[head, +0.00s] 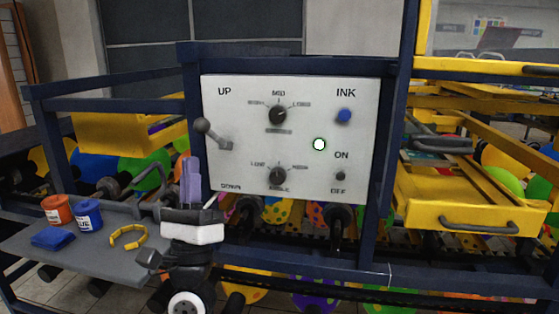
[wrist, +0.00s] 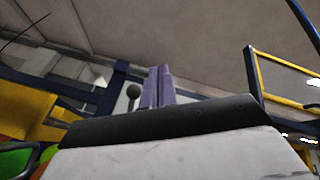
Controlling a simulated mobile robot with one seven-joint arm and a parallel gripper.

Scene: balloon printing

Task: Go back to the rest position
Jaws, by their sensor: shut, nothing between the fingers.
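My gripper (head: 191,168) stands upright in front of the lower left edge of the white control panel (head: 245,150) in the head view. Its purple fingers are together and empty, pointing up. They also show closed in the wrist view (wrist: 159,86). A lever with a grey ball knob (head: 201,125) is on the panel's left side, just above and right of the fingertips, with a visible gap in the picture. The knob also shows left of the fingers in the wrist view (wrist: 133,91).
A grey shelf (head: 100,262) at left holds an orange pot (head: 56,210), a blue pot (head: 89,216), a blue cloth-like item (head: 53,239) and a yellow curved piece (head: 128,237). A yellow drawer (head: 470,205) stands out at right. Dark blue frame bars (head: 190,90) surround the panel.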

